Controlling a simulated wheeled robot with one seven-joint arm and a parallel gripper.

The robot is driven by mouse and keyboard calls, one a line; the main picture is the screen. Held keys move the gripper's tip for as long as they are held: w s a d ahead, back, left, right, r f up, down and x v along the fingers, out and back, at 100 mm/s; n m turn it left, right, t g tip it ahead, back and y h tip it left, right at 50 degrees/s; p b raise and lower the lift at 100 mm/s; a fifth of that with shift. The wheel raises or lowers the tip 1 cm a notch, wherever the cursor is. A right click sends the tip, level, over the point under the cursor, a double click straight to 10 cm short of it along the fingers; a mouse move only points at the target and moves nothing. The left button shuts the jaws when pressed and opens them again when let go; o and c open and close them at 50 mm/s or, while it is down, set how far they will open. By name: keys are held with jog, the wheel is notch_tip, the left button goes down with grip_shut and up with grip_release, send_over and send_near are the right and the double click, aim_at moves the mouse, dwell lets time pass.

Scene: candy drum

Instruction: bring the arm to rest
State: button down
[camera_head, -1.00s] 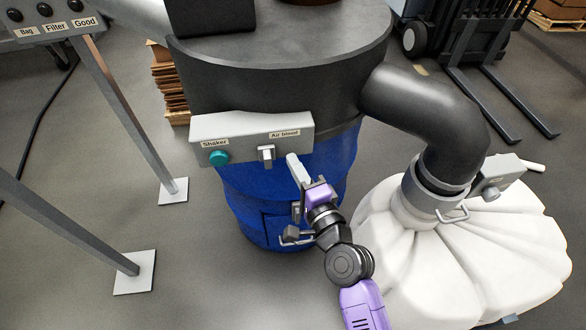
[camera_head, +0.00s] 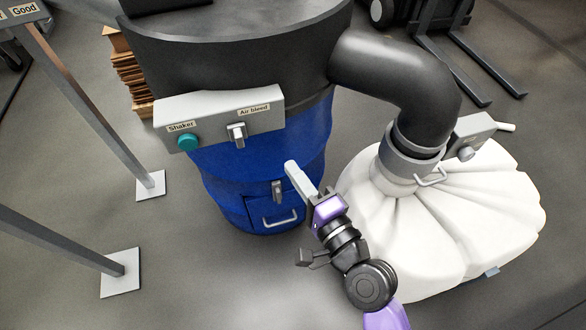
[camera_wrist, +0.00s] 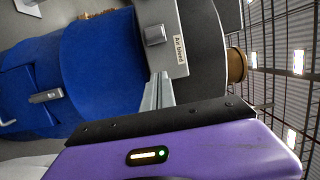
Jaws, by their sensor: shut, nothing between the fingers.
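My gripper (camera_head: 299,178) is in front of the blue drum in the head view, up and to the right of the drum's small door. Its pale fingers are together with nothing between them. In the wrist view the shut fingers (camera_wrist: 158,92) show as a narrow grey strip near the drum's upper edge. No contact with the drum or the control panel shows. My purple and black arm runs from the gripper down to the bottom edge of the head view.
The blue drum (camera_head: 222,180) carries a panel (camera_head: 212,118) with a teal shaker button and an air bleed switch. A large white bag (camera_head: 450,225) under a black pipe (camera_head: 405,75) stands close to the right of my arm. Grey stand legs (camera_head: 85,105) are at left; floor between is clear.

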dwell(0.4)
jog(key=s+d+r+n+t+h, duration=0.2)
jog(key=s+d+n+h, duration=0.4)
jog(key=s+d, duration=0.45)
jog(key=s+d+n+g+h, duration=0.1)
jog(key=s+d+n, duration=0.2)
jog(key=s, duration=0.7)
jog(key=s+d+n+g+h, duration=0.1)
jog(key=s+d, duration=0.4)
jog(key=s, duration=0.6)
jog(key=shift+d+f+n+g+h, duration=0.4)
jog(key=shift+f+n+h, duration=0.1)
jog(key=shift+n, duration=0.5)
